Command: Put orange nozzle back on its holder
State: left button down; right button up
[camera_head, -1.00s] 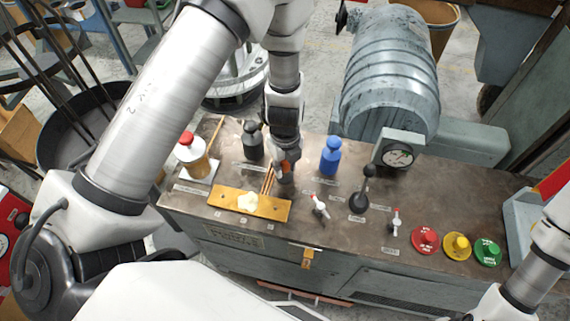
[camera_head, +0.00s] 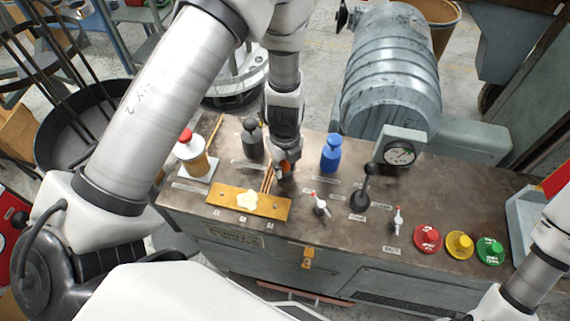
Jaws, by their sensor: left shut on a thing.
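My left gripper (camera_head: 286,172) points down over the grey-brown bench top, just behind the right end of the yellow plate. It is shut on a small orange piece (camera_head: 284,168), which looks like the orange nozzle; the fingers and arm hide most of it. Whether the nozzle touches the bench cannot be told. Thin copper-coloured rods (camera_head: 267,180) stand just left of the gripper. I cannot clearly make out the nozzle's holder. My right arm shows at the lower right edge, and its gripper is outside the picture.
The yellow plate (camera_head: 272,207) carries a pale lump (camera_head: 247,201). A blue bottle (camera_head: 331,153), a dark grey bottle (camera_head: 253,139) and a red-capped bottle (camera_head: 193,157) stand nearby. Levers (camera_head: 320,205), a gauge (camera_head: 399,153) and red, yellow and green buttons (camera_head: 458,245) are to the right.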

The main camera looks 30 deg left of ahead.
pick_arm(q)
jog(key=shift+f, duration=0.1)
jog(key=c, duration=0.8)
grip_release()
notch_tip(320, 180, up, 12)
jog(key=shift+f, duration=0.1)
notch_tip(320, 180, up, 13)
jog(key=p, duration=1)
jog(key=shift+p, duration=0.35)
